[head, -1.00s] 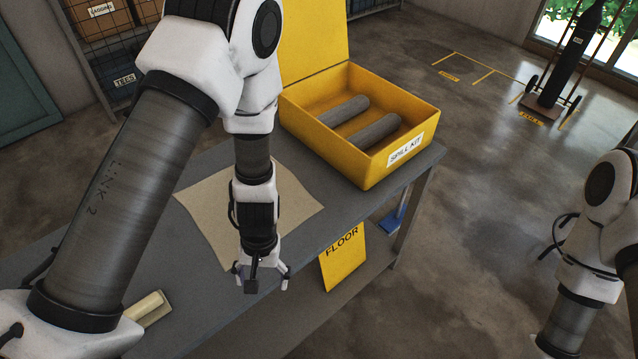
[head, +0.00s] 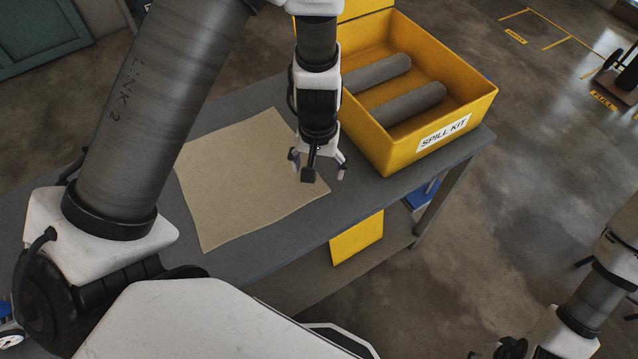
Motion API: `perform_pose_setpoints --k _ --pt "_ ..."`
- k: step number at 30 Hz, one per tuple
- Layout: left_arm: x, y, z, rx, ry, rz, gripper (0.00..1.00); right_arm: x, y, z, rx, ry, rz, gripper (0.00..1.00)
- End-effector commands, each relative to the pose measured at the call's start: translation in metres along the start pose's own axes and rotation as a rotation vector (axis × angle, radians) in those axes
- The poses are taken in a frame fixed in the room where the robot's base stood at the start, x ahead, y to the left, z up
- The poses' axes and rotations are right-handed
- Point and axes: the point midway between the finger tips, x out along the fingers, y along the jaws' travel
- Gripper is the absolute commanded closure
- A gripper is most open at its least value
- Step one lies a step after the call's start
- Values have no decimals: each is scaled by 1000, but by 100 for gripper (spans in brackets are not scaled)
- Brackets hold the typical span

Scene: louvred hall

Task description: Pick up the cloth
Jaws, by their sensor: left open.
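The cloth (head: 235,180) is a beige, roughly square sheet lying flat on the grey table (head: 270,248), left of the yellow box. My left gripper (head: 318,172) is open and empty, pointing down over the cloth's right corner. Its fingers hide a little of the cloth there. I cannot tell how far above the cloth the fingertips are. My right arm shows at the lower right, but its fingers cannot be made out.
An open yellow spill kit box (head: 388,155) with two grey rolls (head: 405,103) stands right of the cloth. A yellow sign (head: 357,238) is below the table's front edge. Open floor (head: 530,190) lies to the right.

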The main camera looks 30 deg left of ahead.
Motion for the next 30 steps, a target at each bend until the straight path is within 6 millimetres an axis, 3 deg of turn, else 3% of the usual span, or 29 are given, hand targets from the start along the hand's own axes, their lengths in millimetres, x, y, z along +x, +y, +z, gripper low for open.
perform_pose_setpoints --k 1,6,20,29,30 --pt "18 0 0 -1 0 0 17 18 0 0 0 0 0 60" --pt "40 0 0 0 0 0 17 37 0 0 0 0 0 60" --pt "43 0 0 1 0 0 17 40 0 0 0 1 0 60" --pt "55 0 0 1 0 0 17 51 0 0 0 1 0 60" --pt "53 0 0 1 0 0 22 49 0 0 0 0 0 60"
